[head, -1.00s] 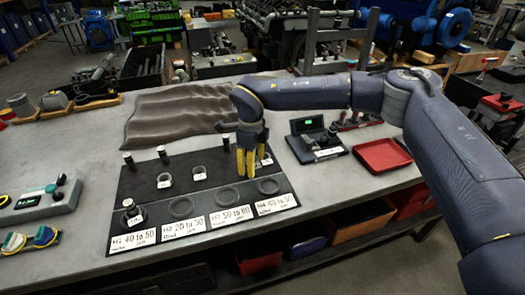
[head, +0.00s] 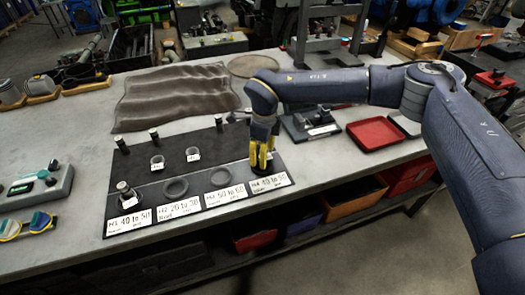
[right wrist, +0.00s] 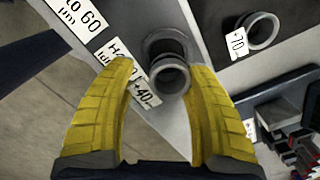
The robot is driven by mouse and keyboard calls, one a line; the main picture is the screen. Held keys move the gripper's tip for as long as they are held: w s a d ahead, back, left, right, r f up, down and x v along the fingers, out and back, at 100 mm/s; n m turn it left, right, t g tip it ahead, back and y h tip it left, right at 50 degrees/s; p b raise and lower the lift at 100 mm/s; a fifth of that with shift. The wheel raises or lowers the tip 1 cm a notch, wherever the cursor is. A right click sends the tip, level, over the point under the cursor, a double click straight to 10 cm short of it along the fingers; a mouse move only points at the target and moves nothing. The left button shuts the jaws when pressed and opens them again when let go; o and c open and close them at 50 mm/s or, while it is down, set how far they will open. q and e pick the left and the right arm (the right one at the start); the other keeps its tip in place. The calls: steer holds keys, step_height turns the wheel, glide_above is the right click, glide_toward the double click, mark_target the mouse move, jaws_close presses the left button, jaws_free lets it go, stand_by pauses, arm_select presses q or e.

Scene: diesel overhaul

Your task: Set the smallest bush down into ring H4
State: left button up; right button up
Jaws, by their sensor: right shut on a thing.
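My right gripper (head: 262,168) is over the front right corner of the black mat, at the ring with the H4 label (head: 270,183). In the right wrist view its yellow fingers (right wrist: 168,85) are on either side of a small grey bush (right wrist: 170,76), shut on it. The bush's open end faces the camera. Ring H4 (right wrist: 160,40) shows partly behind the bush; I cannot tell whether the bush is inside it or just above. In the head view the fingers hide this bush and ring. My left gripper is not in view.
Two tagged bushes (head: 158,162) (head: 193,154) stand on the mat (head: 225,150). Another bush (head: 125,190) stands at the front left ring. Rings H2 (head: 175,188) and H3 (head: 221,176) look empty. Dark pegs line the back. A red tray (head: 378,133) lies to the right.

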mark_target(262, 170)
steer(key=shift+f, duration=2.4)
steer(key=shift+s+f, duration=0.1)
steer(key=shift+f, duration=0.15)
steer(key=o, duration=1.1)
steer(key=shift+o, duration=0.9)
step_height(262, 170, up, 12)
steer(key=shift+d, duration=0.2)
steer(key=shift+a, duration=0.1)
